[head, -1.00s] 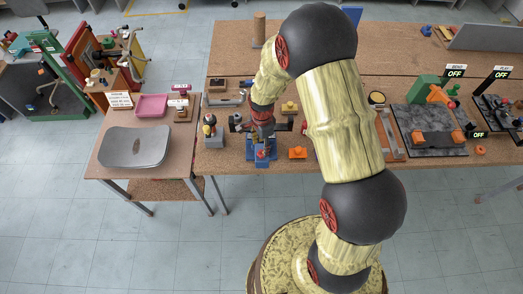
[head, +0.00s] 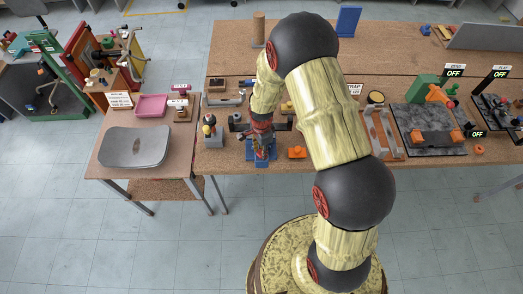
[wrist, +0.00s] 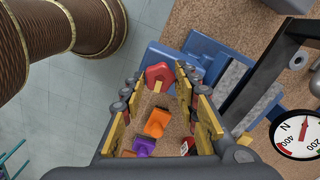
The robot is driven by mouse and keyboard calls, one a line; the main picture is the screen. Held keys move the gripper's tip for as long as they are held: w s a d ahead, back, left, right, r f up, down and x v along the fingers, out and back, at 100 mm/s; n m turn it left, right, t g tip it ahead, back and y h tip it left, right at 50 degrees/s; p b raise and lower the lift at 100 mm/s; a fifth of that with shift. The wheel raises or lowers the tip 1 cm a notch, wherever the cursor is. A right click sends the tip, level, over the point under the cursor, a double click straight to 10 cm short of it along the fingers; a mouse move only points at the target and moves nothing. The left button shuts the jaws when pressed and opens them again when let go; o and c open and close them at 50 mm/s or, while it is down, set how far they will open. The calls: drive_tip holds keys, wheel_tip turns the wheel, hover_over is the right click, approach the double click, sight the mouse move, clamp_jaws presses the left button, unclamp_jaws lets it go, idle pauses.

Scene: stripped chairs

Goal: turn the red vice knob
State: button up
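The blue vice (head: 250,154) stands at the front edge of the brown worktable, mostly hidden behind my gripper (head: 262,153) in the head view. In the wrist view, the vice (wrist: 208,50) is at the upper middle. Its red knob (wrist: 160,74) lies between the tips of my gripper (wrist: 160,80). The yellow-padded fingers are apart, one on each side of the knob. The right finger looks close to the knob; I cannot tell whether it touches.
An orange block (head: 297,152) lies right of the vice on the worktable (head: 225,165). A small figure on a grey block (head: 210,130) stands to the left. A round white dial gauge (wrist: 297,134) is at the right in the wrist view. Grey floor is clear in front.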

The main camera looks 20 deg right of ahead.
drive_tip(key=c, duration=0.6)
drive_tip(key=shift+c, duration=0.4)
drive_tip(key=shift+n, duration=0.3)
